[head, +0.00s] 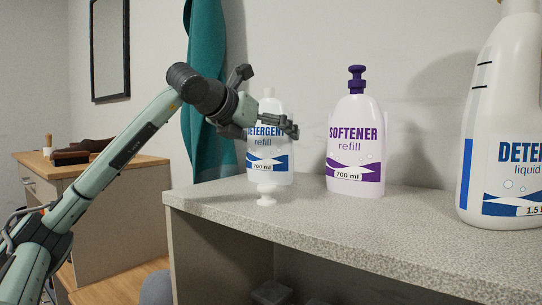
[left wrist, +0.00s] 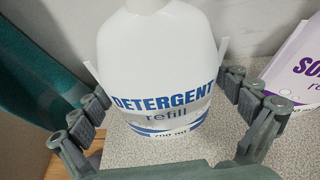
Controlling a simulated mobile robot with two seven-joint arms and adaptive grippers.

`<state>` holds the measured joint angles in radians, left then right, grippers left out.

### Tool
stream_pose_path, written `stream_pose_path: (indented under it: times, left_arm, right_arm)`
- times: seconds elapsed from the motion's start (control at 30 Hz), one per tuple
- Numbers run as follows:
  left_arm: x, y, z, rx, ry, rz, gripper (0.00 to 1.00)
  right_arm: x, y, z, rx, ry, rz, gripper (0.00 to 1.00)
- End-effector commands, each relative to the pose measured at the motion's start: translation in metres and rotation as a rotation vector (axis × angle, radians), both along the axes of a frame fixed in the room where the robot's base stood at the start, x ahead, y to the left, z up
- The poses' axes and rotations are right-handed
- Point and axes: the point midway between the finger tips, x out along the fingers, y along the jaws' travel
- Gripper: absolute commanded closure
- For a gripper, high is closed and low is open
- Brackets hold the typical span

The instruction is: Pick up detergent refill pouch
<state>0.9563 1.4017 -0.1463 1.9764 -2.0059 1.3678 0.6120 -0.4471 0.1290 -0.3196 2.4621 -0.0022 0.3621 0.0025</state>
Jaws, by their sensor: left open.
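The detergent refill pouch (head: 269,160) is white with a blue label and stands upright near the left end of the speckled shelf. It fills the middle of the left wrist view (left wrist: 160,60). My left gripper (head: 268,102) is open at its upper part. In the left wrist view the fingers (left wrist: 166,88) lie on both sides of the pouch, with a gap visible on the right; contact on the left is unclear. The gripper covers part of the pouch in the head view. My right gripper is not in view.
A softener refill pouch (head: 355,145) with a purple cap stands right of the detergent pouch. A large detergent bottle (head: 503,125) stands farther right. A small white piece (head: 266,194) sits before the pouch near the shelf edge (head: 330,238). A teal cloth (head: 205,85) hangs behind.

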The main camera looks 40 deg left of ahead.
Motion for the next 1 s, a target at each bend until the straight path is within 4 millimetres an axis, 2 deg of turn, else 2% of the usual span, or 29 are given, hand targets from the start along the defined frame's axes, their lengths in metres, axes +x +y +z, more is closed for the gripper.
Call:
stream_pose_path:
  times: [0.2,0.73,1.0]
  left_arm:
    - [0.0000,-0.0002,0.0001,0.000,0.000,0.000,0.00]
    - [0.0001,-0.0002,-0.0001,0.000,0.000,-0.001,0.66]
    - [-0.0003,0.0002,0.0029,0.000,-0.005,0.000,0.67]
  right_arm:
    - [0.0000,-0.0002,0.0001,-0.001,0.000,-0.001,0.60]
    - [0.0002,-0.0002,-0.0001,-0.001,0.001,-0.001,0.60]
    - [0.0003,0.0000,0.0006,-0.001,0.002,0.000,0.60]
